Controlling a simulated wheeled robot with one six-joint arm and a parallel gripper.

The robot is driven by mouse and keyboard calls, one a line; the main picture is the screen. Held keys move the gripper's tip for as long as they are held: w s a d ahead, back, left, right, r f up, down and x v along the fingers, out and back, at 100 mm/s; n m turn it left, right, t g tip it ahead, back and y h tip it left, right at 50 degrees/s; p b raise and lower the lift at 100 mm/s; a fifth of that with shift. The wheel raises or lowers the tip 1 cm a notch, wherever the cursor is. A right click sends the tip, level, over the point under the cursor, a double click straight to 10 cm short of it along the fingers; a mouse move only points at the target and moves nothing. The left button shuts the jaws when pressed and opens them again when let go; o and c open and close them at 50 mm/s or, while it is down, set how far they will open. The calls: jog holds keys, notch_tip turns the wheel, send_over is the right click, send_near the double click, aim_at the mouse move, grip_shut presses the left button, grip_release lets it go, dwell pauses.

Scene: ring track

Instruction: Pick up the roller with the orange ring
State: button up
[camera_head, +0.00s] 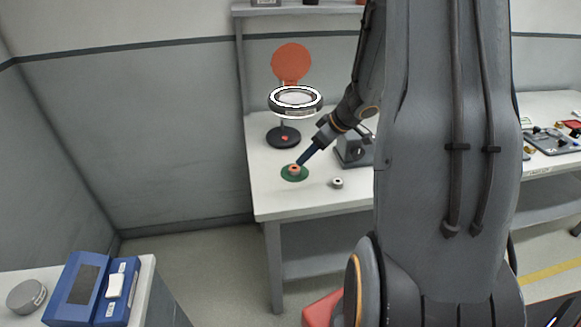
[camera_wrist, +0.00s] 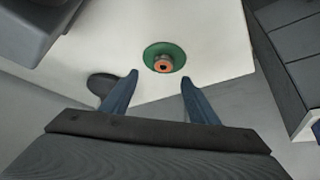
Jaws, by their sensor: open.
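The roller with the orange ring (camera_wrist: 163,66) stands on a round green pad (camera_wrist: 177,51) on the white table. In the head view the roller (camera_head: 294,170) is on the green pad (camera_head: 287,176) near the table's left side. My gripper (camera_wrist: 158,77) is open in the wrist view, with its two blue fingers apart. The roller shows beyond the fingertips, between their lines, with nothing held. In the head view my gripper (camera_head: 301,162) is just above and beside the roller; whether it touches cannot be told.
A grey roller (camera_head: 337,183) stands right of the pad. A ring lamp (camera_head: 284,137) with a dark base stands behind it, and a grey device (camera_head: 352,151) to the right. A blue device (camera_head: 70,290) sits on the left-hand table. The table's front left is clear.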

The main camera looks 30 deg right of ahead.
aim_at(295, 168)
jog(key=x, duration=0.7)
jog(key=shift+s+a+f, duration=0.15)
jog(key=shift+a+f, duration=0.1)
jog(key=shift+f, duration=0.15)
jog(key=c, duration=1.3)
jog(key=shift+c, duration=0.2)
jog(key=shift+r, duration=0.25)
notch_tip(295, 168, up, 3)
jog(key=p, duration=0.4)
jog(key=shift+p, duration=0.35)
jog(key=shift+r, duration=0.1)
